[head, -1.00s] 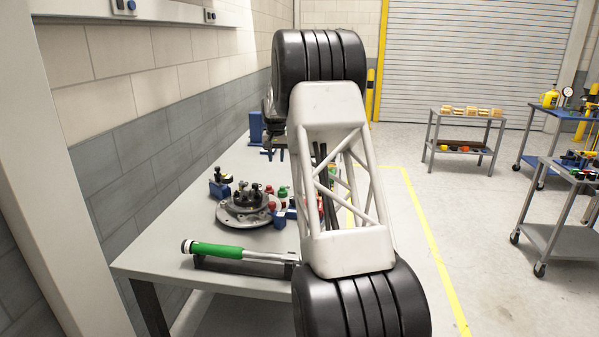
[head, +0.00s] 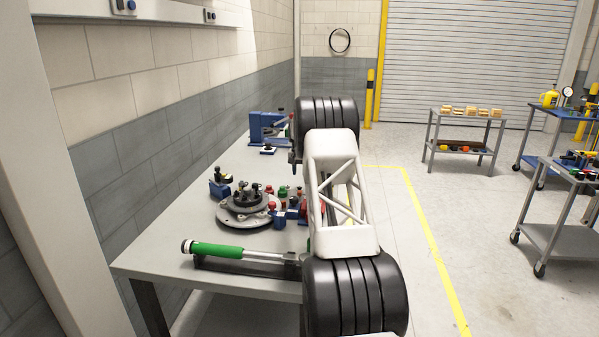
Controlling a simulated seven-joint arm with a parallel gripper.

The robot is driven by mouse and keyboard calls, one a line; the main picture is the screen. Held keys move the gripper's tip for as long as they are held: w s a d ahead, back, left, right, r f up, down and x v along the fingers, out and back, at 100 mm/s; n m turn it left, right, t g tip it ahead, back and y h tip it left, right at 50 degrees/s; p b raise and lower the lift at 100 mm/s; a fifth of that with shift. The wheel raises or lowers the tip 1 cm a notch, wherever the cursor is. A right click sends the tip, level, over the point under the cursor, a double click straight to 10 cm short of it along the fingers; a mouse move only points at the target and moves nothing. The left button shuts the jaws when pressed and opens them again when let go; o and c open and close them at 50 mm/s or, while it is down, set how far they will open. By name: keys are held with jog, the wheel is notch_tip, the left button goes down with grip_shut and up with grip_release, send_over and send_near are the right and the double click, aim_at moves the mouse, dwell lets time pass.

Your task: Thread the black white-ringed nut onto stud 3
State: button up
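The fixture is a round grey plate (head: 233,222) on the bench, with a dark raised hub (head: 246,200) and several small dark upright parts on it. They are too small to tell stud 3 from the others. I cannot pick out the black white-ringed nut. My arm stands to the right of the fixture and covers the bench behind it. My gripper's fingers do not show; only a dark bit of my wrist shows left of the upper black joint.
A green-handled wrench (head: 218,249) lies on the grey bench (head: 165,262) in front of the fixture. Small red, green and blue parts stand right of the fixture. A blue device (head: 263,127) is at the far end. A small black-topped blue block (head: 218,186) stands left.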

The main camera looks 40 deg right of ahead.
aim_at(299, 188)
jog(key=shift+f, duration=0.2)
jog(key=shift+f, duration=3.3)
grip_shut()
jog(key=shift+r, duration=0.1)
jog(key=shift+r, duration=1.2)
